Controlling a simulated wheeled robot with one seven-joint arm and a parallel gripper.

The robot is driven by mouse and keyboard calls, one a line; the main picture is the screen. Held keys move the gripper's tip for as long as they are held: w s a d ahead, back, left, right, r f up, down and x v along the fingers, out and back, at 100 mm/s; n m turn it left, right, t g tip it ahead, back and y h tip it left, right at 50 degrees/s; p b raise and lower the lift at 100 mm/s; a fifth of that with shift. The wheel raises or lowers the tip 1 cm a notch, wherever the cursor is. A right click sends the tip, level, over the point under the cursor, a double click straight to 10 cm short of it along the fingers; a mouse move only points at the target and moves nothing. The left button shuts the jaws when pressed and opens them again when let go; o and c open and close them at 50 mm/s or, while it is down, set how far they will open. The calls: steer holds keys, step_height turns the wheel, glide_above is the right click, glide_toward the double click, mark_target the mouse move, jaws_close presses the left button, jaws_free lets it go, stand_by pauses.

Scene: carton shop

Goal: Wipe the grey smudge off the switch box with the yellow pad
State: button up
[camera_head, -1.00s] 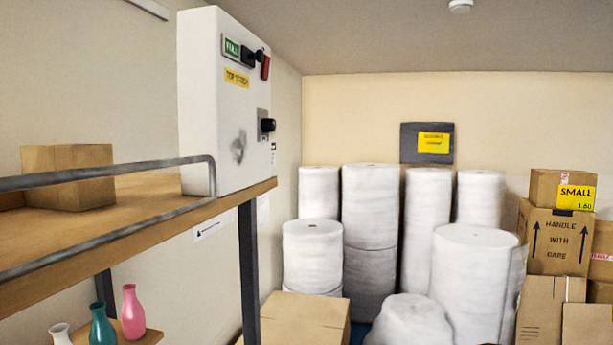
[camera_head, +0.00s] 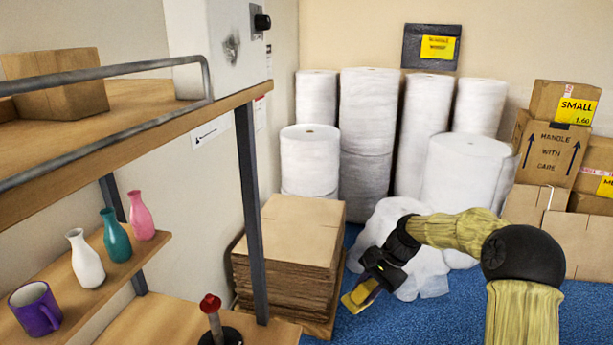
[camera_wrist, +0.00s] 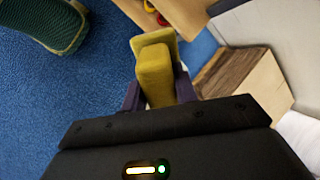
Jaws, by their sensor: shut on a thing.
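The white switch box (camera_head: 205,60) stands on the upper shelf at the upper left of the head view, its top cut off by the frame. The grey smudge (camera_head: 232,50) is on its front face, left of a black knob (camera_head: 262,22). My gripper (camera_head: 368,284) is low over the blue floor, right of the shelf and well below and apart from the box. It is shut on the yellow pad (camera_head: 356,296). In the wrist view the pad (camera_wrist: 156,76) sits between the fingers. The box is not recognisable in the wrist view.
The wooden shelf (camera_head: 130,125) has a grey rail (camera_head: 110,72) and a carton (camera_head: 55,85). Vases and a purple mug (camera_head: 35,308) stand on a lower shelf. Stacked flat cardboard (camera_head: 285,265) lies beside the shelf post (camera_head: 250,200). Wrapped white rolls (camera_head: 370,120) and cartons fill the back.

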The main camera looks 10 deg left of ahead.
steer(key=s+a+r+m+t+y+p, duration=0.15)
steer(key=a+r+y, duration=0.25)
steer(key=r, duration=1.2)
steer(key=a+r+m+t+y+p, duration=0.1)
steer(key=a+r+m+t+y, duration=0.25)
steer(key=r, duration=1.25)
steer(key=s+a+r+g+y, duration=0.1)
steer(key=s+r, duration=0.3)
steer(key=r, duration=0.4)
steer(key=s+a+r+n+y+p, duration=0.1)
steer(key=s+r, duration=0.3)
steer(key=r, duration=0.4)
steer(key=s+a+r+n+g+y, duration=0.1)
steer(key=s+a+r+y, duration=0.2)
steer(key=r, duration=0.6)
steer(key=shift+s+a+g, duration=0.3)
steer(key=shift+s+a, duration=0.05)
steer(key=shift+s, duration=0.35)
steer(key=shift+a+p, duration=0.1)
steer(key=shift+p, duration=0.2)
steer(key=shift+w+a+p, duration=0.2)
steer(key=shift+a+p, duration=0.85)
steer(key=shift+a, duration=1.85)
steer(key=shift+w+a+p, duration=0.1)
steer(key=shift+a+p, duration=0.2)
steer(key=shift+a, duration=0.6)
